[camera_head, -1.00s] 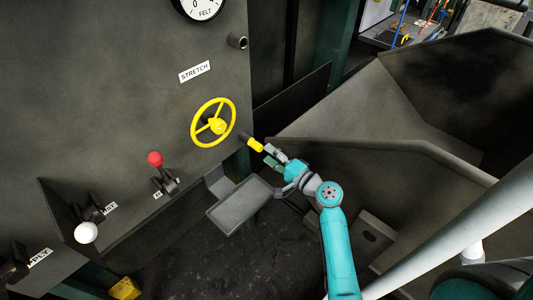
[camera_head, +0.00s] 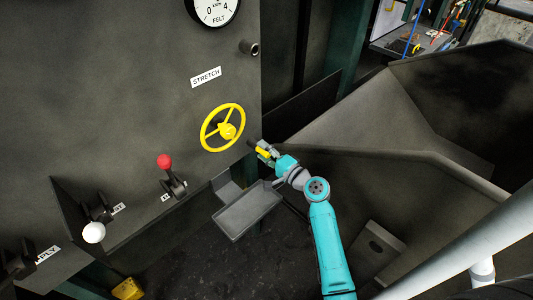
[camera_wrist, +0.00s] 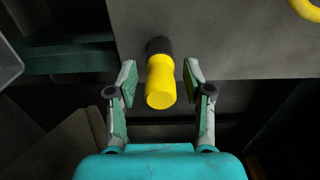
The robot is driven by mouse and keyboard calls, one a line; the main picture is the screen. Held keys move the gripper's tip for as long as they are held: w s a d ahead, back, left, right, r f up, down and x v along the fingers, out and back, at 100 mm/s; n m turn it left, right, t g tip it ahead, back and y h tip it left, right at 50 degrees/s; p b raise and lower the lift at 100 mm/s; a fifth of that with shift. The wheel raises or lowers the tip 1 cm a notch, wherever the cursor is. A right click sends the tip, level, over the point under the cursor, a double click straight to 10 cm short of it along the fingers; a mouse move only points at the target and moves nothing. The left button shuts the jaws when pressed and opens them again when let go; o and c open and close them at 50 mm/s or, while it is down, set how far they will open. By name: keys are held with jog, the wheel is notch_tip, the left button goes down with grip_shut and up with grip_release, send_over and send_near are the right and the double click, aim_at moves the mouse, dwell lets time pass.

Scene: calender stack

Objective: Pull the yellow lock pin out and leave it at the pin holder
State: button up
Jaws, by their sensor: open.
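The yellow lock pin (camera_wrist: 160,82) sticks out of a dark socket in the machine panel, below and right of the yellow handwheel; it also shows in the head view (camera_head: 263,153). My gripper (camera_wrist: 160,76) is open, with one finger on each side of the pin. A gap shows between each finger and the pin. In the head view my gripper (camera_head: 266,151) partly covers the pin. No part is labelled as the pin holder; a short open tube (camera_head: 250,47) juts from the panel near the top right, and I cannot tell if it is the holder.
The yellow handwheel (camera_head: 223,128) is close to the upper left of my gripper. A grey tray (camera_head: 247,208) lies below. A red-knobbed lever (camera_head: 165,163) and a white-knobbed lever (camera_head: 94,231) stand out from the panel. Dark sloping metal sheets (camera_head: 390,120) rise to the right.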

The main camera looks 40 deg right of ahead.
grip_shut()
jog(key=shift+s, duration=0.1)
dwell(0.3)
jog(key=shift+s+d, duration=0.1)
jog(key=shift+s, duration=2.8)
